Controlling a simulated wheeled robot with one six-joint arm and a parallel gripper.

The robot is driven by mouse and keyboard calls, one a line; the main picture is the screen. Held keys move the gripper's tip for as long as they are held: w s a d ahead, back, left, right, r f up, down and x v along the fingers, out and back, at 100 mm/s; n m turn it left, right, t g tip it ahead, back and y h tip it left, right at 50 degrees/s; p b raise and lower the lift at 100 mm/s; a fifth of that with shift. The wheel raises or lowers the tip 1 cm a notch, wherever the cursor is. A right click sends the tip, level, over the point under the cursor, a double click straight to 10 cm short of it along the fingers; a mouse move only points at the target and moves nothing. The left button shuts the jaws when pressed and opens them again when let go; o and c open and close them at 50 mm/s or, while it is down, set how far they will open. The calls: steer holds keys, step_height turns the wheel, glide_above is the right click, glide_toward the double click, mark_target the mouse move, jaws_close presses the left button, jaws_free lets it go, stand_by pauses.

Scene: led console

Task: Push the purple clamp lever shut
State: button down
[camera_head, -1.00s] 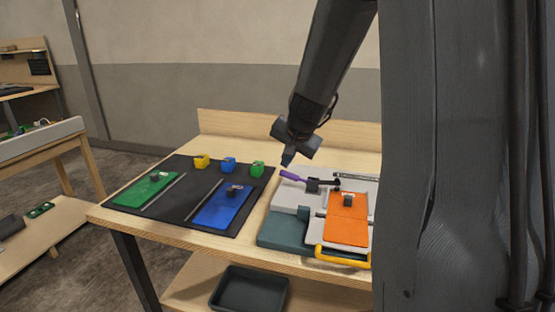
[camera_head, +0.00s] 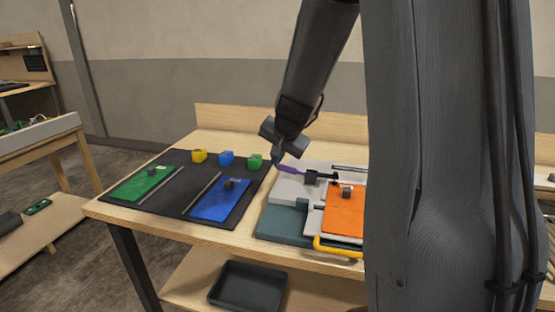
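The purple clamp lever (camera_head: 288,168) sticks out to the left from a dark clamp body (camera_head: 318,177) on the grey fixture (camera_head: 286,190). My gripper (camera_head: 276,160) is at the left end of the lever, with its tip touching or almost touching it. The fingers look close together, but the view is too small to tell whether they are shut. An orange plate (camera_head: 344,214) lies on the fixture, right of the clamp. My arm column hides the fixture's right side.
A dark mat (camera_head: 178,191) with a green plate (camera_head: 145,184) and a blue plate (camera_head: 221,201) lies to the left. Yellow (camera_head: 199,155), blue (camera_head: 226,158) and green (camera_head: 255,161) blocks stand behind. A yellow handle (camera_head: 335,248) fronts the fixture. A dark tray (camera_head: 247,287) sits below.

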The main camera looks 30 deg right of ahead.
steer(key=shift+s+a+f, duration=0.2)
steer(key=shift+a+f, duration=0.05)
steer(key=shift+f, duration=0.25)
steer(key=shift+r, duration=0.1)
steer(key=shift+a+r+p, duration=3.55)
steer(key=shift+a+r, duration=0.45)
steer(key=shift+r, duration=1.1)
steer(key=s+a+f+n+g+b, duration=0.1)
steer(key=s+a+f+n+g, duration=0.1)
steer(key=s, duration=0.6)
steer(key=s+a+f+n+g+b, duration=0.1)
steer(key=s+f+n+g, duration=0.1)
steer(key=s+f+n, duration=0.3)
steer(key=s+a+f+n+g+y+b, duration=0.1)
steer(key=s+f, duration=0.5)
steer(key=s, duration=0.6)
steer(key=a+n, duration=0.1)
steer(key=n, duration=0.1)
steer(key=shift+s+a+f+n+g, duration=0.15)
steer(key=shift+s+a+n+g, duration=0.15)
steer(key=shift+g, duration=0.1)
